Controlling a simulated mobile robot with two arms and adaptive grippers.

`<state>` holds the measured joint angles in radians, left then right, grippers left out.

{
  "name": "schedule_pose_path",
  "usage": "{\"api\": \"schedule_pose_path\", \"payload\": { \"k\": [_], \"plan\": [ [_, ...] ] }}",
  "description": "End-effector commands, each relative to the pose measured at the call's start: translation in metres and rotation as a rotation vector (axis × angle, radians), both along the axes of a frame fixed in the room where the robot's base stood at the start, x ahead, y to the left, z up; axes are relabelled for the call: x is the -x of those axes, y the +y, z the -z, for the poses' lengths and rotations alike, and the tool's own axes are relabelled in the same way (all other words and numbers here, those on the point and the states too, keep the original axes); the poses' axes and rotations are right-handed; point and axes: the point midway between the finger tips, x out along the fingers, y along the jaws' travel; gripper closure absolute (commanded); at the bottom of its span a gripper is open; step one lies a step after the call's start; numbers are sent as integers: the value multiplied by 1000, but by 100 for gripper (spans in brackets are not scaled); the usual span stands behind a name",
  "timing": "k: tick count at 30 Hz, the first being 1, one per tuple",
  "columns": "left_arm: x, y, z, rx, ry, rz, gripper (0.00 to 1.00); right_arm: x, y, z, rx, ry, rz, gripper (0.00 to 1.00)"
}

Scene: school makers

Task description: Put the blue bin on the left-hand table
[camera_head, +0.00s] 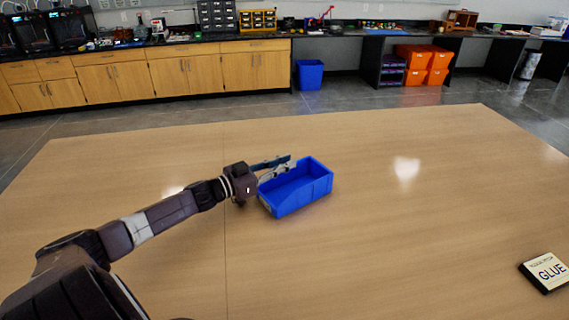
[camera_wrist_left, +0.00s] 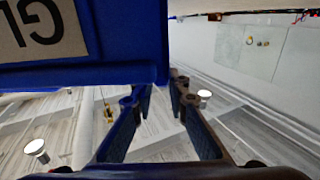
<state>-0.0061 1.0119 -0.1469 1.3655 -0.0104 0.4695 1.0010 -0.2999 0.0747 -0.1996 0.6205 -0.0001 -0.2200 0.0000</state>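The blue bin (camera_head: 297,190), open at the top, is upright over the middle of the large wooden table (camera_head: 400,240). I cannot tell if its base touches the tabletop. My left gripper (camera_head: 283,164) is at the bin's far left corner, fingers along the rim. In the left wrist view the blue bin (camera_wrist_left: 85,75) fills the upper left, its pale label upside down. The fingers of my left gripper (camera_wrist_left: 160,92) reach its lower corner, one on each side of the wall edge. Whether they are closed on it is unclear. My right gripper is not in view.
A box marked GLUE (camera_head: 547,270) lies at the table's right edge. The tabletop around the bin is otherwise clear. Beyond the table, a blue waste bin (camera_head: 310,75) and orange crates (camera_head: 413,77) stand by the wall counter (camera_head: 190,50).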

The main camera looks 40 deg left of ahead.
Motion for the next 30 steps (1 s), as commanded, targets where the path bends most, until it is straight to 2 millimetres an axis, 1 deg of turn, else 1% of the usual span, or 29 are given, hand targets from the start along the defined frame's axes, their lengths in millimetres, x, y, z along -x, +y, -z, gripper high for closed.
{"api": "schedule_pose_path", "payload": {
  "k": [1,7,11,14,16,30],
  "plan": [
    [3,-3,15,5,22,1,78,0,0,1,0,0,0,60],
    [4,-3,17,6,25,0,78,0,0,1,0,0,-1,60],
    [4,-3,13,7,25,0,78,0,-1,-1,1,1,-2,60],
    [4,-3,1,7,24,2,78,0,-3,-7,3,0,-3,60],
    [9,-1,6,7,26,0,78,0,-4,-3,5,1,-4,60],
    [59,16,-1,4,18,-1,78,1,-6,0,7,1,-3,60]
  ]
}}
